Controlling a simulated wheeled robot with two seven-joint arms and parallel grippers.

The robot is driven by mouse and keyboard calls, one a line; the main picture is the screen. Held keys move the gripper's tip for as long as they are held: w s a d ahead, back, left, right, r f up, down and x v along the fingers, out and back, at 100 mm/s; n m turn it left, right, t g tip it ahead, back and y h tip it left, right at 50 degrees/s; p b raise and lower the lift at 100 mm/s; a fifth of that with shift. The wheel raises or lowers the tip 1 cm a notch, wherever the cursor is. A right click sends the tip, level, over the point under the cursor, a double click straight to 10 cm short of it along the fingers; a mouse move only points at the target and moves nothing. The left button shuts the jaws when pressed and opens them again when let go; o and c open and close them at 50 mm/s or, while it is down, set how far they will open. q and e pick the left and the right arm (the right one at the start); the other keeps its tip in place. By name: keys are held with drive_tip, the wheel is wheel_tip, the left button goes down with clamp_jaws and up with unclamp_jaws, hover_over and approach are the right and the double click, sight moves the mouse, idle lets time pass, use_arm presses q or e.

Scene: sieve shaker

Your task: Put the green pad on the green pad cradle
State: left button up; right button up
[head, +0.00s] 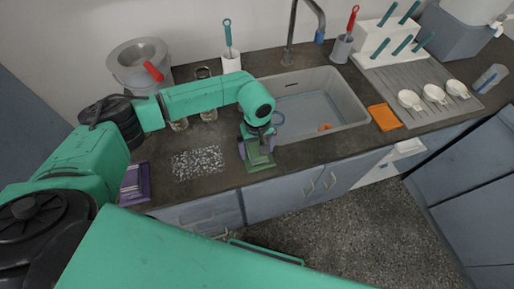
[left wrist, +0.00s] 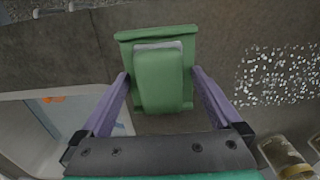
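The green pad (left wrist: 160,82) shows in the left wrist view as a rounded green block over the green pad cradle (left wrist: 124,52). A pale strip shows at the pad's far edge. The pad overlaps the cradle; I cannot tell whether it rests fully on it. My left gripper (left wrist: 159,76) has its purple fingers spread on either side of the pad, with a narrow gap visible at each side. In the head view the left gripper (head: 257,147) points down at the cradle (head: 261,164) near the counter's front edge, and the pad (head: 252,148) is partly hidden. My right gripper is out of view.
The sink (head: 345,100) lies just right of the cradle, with a small orange item (head: 325,127) in it. A speckled patch (head: 197,163) lies left. Glass jars (head: 208,115) stand behind it. An orange cloth (head: 384,117) and a draining board (head: 425,92) are farther right.

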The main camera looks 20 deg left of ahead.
use_arm(q)
drive_tip(key=shift+r, duration=0.35)
wheel_tip(320, 180, up, 12)
drive_tip(key=b, duration=0.3)
drive_tip(key=shift+f, duration=0.2)
